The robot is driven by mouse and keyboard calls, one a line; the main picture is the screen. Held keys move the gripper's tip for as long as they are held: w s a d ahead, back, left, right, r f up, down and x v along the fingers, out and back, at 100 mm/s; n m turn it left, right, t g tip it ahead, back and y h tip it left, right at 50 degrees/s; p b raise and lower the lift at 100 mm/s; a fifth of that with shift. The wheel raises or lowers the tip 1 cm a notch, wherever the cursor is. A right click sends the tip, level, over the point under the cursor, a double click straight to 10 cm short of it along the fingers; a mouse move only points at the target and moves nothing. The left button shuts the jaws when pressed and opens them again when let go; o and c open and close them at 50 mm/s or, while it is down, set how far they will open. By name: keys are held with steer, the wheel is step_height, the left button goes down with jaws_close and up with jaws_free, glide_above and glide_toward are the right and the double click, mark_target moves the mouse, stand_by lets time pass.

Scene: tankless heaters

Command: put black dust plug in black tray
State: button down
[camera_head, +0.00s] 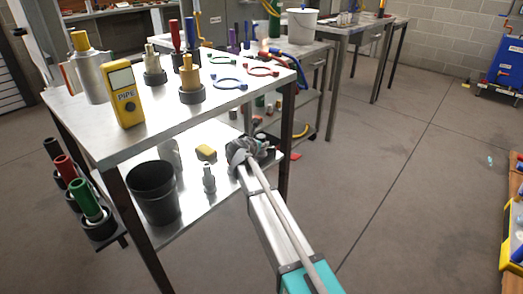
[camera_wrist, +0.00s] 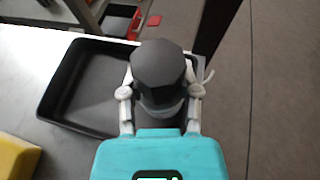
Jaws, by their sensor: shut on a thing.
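The black dust plug (camera_wrist: 158,68) is a dark, faceted piece between the fingers of my gripper (camera_wrist: 160,91) in the wrist view. My gripper is shut on it. The black tray (camera_wrist: 62,86) is shallow and rectangular, and its visible floor is empty. The plug overlaps the tray's right part in this view; its height above the tray cannot be told. In the head view my gripper (camera_head: 246,153) is at the right end of the lower shelf. The tray and plug are not clear there.
A yellow sponge (camera_head: 206,152), a small grey fitting (camera_head: 209,180) and a black bucket (camera_head: 153,190) stand on the lower shelf (camera_head: 190,214). The upper tabletop (camera_head: 150,128) overhangs it, with a table leg (camera_head: 286,150) close behind my gripper. Open floor lies to the right.

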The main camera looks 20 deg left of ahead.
steer(key=shift+f+b, duration=0.55)
steer(key=shift+f, duration=0.25)
steer(key=shift+f, duration=0.2)
steer(key=shift+c, duration=1.6)
jaws_free()
steer(key=shift+r, duration=0.1)
steer(key=shift+r, duration=0.2)
steer(key=p+v, duration=0.4)
steer(key=v, duration=0.8)
steer(key=shift+p, duration=0.35)
steer(key=shift+f, duration=0.1)
